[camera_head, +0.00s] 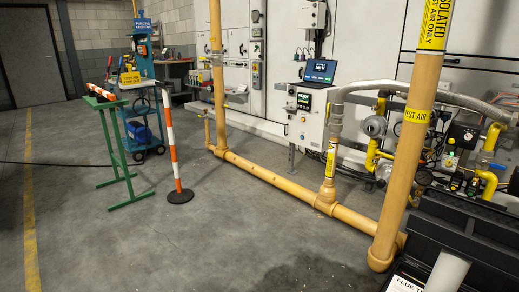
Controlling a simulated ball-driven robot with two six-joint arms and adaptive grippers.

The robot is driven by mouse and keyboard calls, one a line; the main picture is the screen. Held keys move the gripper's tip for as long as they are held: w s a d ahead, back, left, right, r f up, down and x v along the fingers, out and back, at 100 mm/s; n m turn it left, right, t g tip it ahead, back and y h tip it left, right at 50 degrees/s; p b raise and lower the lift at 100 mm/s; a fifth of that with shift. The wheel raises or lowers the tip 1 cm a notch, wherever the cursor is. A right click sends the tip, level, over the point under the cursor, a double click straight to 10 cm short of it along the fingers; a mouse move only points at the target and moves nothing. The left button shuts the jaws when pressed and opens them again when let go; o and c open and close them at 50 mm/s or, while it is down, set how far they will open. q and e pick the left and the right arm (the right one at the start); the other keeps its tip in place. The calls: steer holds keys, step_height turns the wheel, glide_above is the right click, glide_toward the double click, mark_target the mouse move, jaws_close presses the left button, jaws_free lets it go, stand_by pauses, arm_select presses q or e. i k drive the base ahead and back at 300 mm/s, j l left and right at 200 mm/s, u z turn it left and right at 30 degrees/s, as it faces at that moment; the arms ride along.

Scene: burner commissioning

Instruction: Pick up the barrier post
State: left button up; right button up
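The barrier post (173,145) is orange and white striped and stands upright on the floor on a round black base (180,196). It is left of the middle in the head view, just right of a green trestle (125,172). Its whole length shows, from its top near the trolley to its base. Neither of my grippers is in view, so nothing shows of what they hold.
Yellow gas pipe (270,176) runs low across the floor to the right, with a tall riser (405,170). A blue trolley (143,110) stands behind the post. A black case (470,235) is at bottom right. Open floor lies in front of the post.

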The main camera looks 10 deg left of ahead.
mark_target(180, 196)
steer(key=i+j+u, duration=0.6)
steer(key=i+u, duration=0.15)
steer(key=i, duration=0.35)
steer(key=i+u, duration=0.35)
steer(key=i, duration=0.2)
